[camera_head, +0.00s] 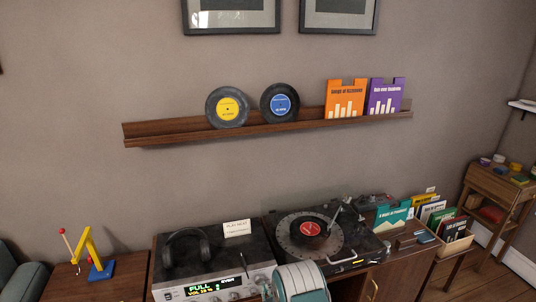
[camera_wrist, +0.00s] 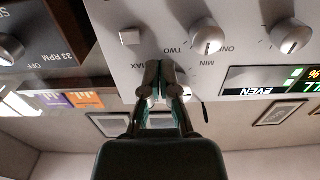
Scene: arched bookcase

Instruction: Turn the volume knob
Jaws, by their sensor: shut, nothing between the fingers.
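In the head view my fingers are hidden.
Another knob (camera_wrist: 292,37) and a square button (camera_wrist: 130,37) flank the ONE/TWO knob. A turntable (camera_head: 308,236), headphones (camera_head: 187,246) and a small card (camera_head: 237,228) stand at the back. The wall shelf (camera_head: 160,137) holds records. A yellow-and-blue object (camera_head: 91,255) is at left.

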